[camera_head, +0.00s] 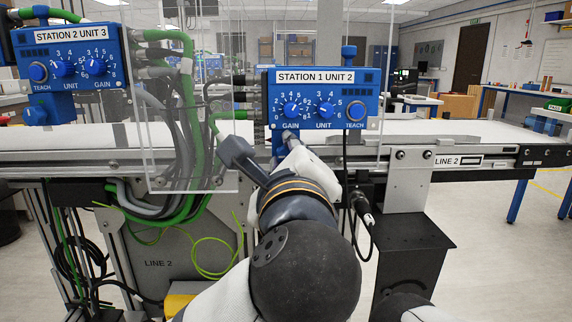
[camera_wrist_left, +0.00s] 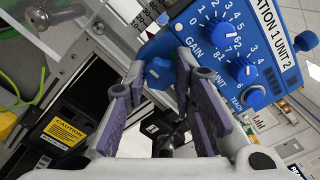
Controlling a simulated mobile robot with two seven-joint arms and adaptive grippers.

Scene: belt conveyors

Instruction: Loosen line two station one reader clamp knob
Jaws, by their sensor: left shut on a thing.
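The station 1 unit 2 reader (camera_head: 318,97) is a blue box with gain and unit dials and a teach button, on the line 2 conveyor. It also shows tilted in the left wrist view (camera_wrist_left: 208,50). Its blue clamp knob (camera_wrist_left: 158,72) sits below the box, between the fingertips of my left gripper (camera_wrist_left: 163,80). My left gripper is shut on this knob. In the head view, my left gripper (camera_head: 288,145) reaches up under the box; its own wrist hides the knob. My right gripper is not in view.
A clear panel (camera_head: 190,100) stands left of the reader, with green and grey cables behind it. The station 2 unit 3 reader (camera_head: 70,62) is at the far left. A black cable (camera_head: 347,170) hangs from the reader. A black plate (camera_head: 402,232) lies to the right.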

